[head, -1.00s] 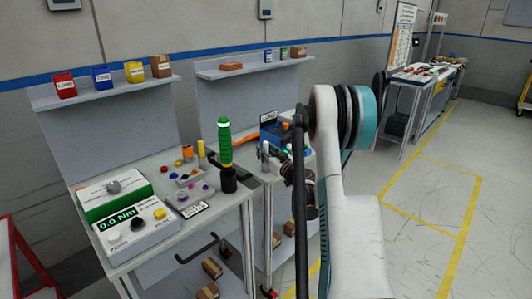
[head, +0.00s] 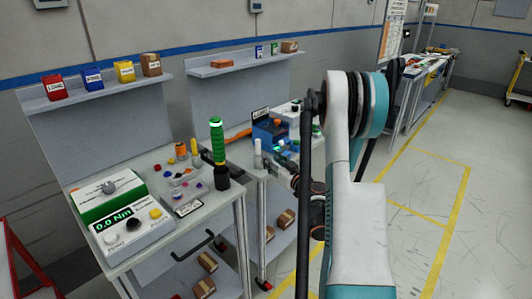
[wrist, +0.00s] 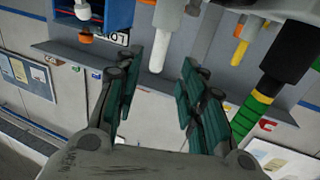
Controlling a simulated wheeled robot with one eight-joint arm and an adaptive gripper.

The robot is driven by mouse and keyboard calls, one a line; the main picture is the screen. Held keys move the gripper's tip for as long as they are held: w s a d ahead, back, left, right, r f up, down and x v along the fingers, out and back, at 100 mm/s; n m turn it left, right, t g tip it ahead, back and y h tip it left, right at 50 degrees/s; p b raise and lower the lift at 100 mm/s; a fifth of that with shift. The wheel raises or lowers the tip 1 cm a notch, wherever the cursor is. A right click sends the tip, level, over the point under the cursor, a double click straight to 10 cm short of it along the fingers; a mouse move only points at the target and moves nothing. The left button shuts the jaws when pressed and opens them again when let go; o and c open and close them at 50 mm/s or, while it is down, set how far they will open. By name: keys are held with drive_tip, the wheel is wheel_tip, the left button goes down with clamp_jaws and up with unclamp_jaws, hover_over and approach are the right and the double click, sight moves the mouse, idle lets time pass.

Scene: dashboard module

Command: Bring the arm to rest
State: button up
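My arm, white and teal, rises at the right of centre in the head view. My gripper (wrist: 158,92) shows in the wrist view with its two dark green fingers spread apart. Nothing is held between them. In the head view the gripper is small and partly hidden beside my arm, near the second bench.
A black post with a green grip (head: 218,145) stands at the near bench's right edge; it also shows in the wrist view (wrist: 250,112). A blue bin (head: 270,132) stands on the second bench. A torque meter (head: 127,225) sits front left. Open floor (head: 400,235) lies right.

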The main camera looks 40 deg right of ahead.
drive_tip(key=shift+s+a, duration=0.15)
drive_tip(key=shift+s, duration=0.55)
